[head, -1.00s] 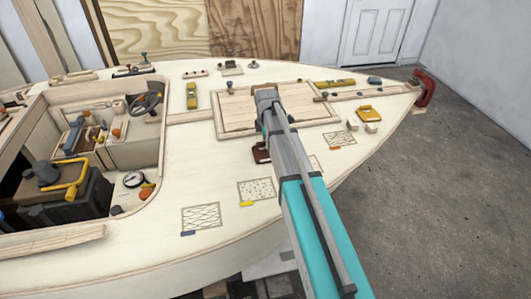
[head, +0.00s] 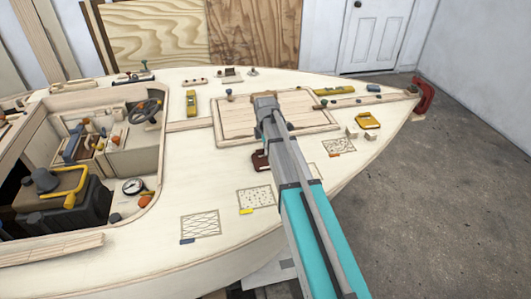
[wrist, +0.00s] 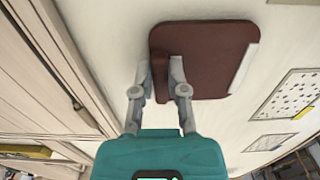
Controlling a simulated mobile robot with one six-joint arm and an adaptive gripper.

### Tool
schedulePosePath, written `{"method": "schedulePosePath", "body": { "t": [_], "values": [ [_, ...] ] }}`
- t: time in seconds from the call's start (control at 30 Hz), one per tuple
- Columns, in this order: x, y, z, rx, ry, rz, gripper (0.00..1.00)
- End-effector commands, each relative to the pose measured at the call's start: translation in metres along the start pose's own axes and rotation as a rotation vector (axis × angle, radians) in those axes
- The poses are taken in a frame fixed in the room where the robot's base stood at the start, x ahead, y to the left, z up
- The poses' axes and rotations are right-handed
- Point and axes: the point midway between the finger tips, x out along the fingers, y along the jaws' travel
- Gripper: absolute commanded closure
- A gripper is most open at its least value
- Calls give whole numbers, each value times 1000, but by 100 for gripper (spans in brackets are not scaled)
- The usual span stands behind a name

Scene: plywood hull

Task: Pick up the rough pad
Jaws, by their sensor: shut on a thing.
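The rough pad is a dark red-brown, rounded square plate (wrist: 205,60) with a raised grip and a pale strip along its right edge. In the wrist view my gripper (wrist: 160,72) has its two grey fingers closed on that raised grip, near the pad's left side. In the head view a part of the pad (head: 261,161) shows on or just over the pale deck, left of my arm. My arm hides the rest of it and the fingers there. I cannot tell whether the pad touches the deck.
Patterned squares lie on the deck, such as a dotted one (head: 256,198) and a crosshatched one (head: 200,226). A framed hatch (head: 232,131) is behind the pad. A yellow-handled pad (head: 367,121) and a red clamp (head: 424,95) are at right. The open cockpit is at left.

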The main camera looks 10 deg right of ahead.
Motion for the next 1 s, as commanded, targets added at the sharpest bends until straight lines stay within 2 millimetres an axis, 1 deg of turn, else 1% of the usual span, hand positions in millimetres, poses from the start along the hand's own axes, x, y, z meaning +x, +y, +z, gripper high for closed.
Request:
{"method": "schedulePosePath", "body": {
  "t": [0.27, 0.57, 1.0],
  "values": [
    [-10, 0, 0, 0, 0, 0, 100],
    [-35, 0, 0, 0, 0, 0, 100],
    [-85, -44, -2, 0, 0, 0, 100]
  ]
}}
